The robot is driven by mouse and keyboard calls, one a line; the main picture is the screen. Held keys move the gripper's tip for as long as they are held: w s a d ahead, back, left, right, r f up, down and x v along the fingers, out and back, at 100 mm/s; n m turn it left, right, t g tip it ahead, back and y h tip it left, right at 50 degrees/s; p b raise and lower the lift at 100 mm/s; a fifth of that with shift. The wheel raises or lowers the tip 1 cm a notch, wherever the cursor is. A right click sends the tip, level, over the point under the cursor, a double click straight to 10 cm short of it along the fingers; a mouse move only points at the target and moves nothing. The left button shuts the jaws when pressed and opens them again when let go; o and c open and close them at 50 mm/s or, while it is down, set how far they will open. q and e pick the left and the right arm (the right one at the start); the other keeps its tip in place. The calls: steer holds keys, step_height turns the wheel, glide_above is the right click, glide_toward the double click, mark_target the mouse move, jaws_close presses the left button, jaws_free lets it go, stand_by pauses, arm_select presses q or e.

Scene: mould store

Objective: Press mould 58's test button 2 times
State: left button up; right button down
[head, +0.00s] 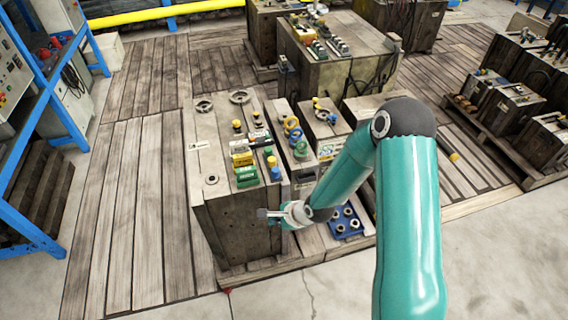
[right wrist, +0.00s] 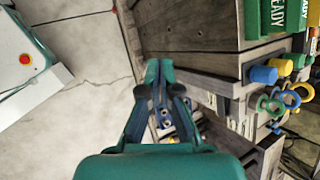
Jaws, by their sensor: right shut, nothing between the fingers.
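No number 58 is legible, and I cannot tell which part is the test button. My right gripper (head: 262,213) is shut and empty, close to the block's upper right side; whether it touches cannot be told. In the right wrist view its fingers (right wrist: 159,72) are together beside the block's wall (right wrist: 195,58), and a green tag (right wrist: 285,16) reads READY. My left gripper is out of view.
More moulds with coloured fittings (head: 325,123) stand close to the right. A blue plate with round holes (head: 345,221) lies low beside my right forearm. A blue frame (head: 50,90) is at the left. Bare wooden floor (head: 130,200) lies left of the block.

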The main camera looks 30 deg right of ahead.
steer(key=s+a+f+n+g, duration=0.3)
steer(key=s+a+n, duration=0.4)
steer(key=s+n, duration=0.2)
steer(key=s+a+f+n+g+y, duration=0.1)
steer(key=s+a+f+n+g, duration=0.2)
steer(key=s+a+n, duration=0.3)
steer(key=s+f+n, duration=0.1)
steer(key=s+n, duration=0.1)
steer(key=n, duration=0.3)
steer(key=shift+s+a, duration=0.35)
steer(key=shift+a, duration=0.05)
